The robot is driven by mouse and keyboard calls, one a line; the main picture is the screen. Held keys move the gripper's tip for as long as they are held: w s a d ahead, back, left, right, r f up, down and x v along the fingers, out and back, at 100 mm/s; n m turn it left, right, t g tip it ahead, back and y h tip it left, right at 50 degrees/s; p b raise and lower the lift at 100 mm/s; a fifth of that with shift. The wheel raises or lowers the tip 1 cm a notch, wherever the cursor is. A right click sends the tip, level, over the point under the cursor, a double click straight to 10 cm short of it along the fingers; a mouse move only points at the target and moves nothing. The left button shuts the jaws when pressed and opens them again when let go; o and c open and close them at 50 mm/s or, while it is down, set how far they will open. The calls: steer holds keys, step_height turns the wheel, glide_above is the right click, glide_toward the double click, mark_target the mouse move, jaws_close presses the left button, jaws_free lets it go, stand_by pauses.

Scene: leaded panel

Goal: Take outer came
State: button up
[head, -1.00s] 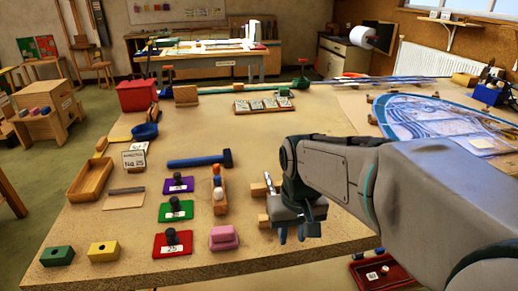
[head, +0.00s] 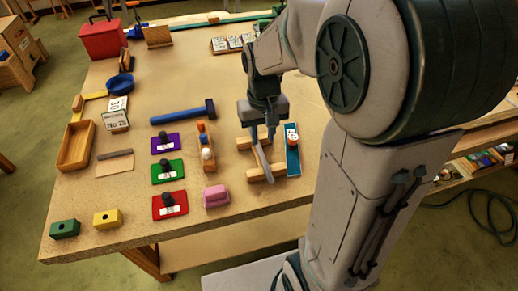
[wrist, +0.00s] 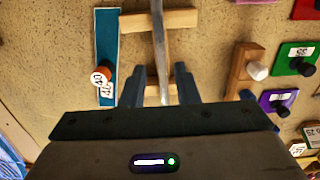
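A thin grey metal strip, which looks like the came (head: 262,162), lies across two wooden blocks near the front of the bench. It also shows in the wrist view (wrist: 160,42), running up and down the picture. My gripper (head: 263,138) points down over the strip's far end. In the wrist view my gripper (wrist: 160,85) is open, with one finger on each side of the strip and gaps between. I cannot tell how far the fingertips are above the bench. The strip's near end in the wrist view is hidden by the gripper body.
A teal plate (head: 293,160) with an orange, labelled knob stands just right of the blocks. A wooden holder with pegs (head: 206,152), a pink block (head: 216,196) and a blue hammer (head: 183,111) lie to the left. Coloured plates (head: 168,172) with black knobs are further left.

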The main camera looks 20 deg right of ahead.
mark_target(262, 155)
steer(key=shift+w+f+p, duration=0.15)
steer(key=shift+f+p, duration=0.25)
steer(key=shift+f, duration=3)
jaws_close()
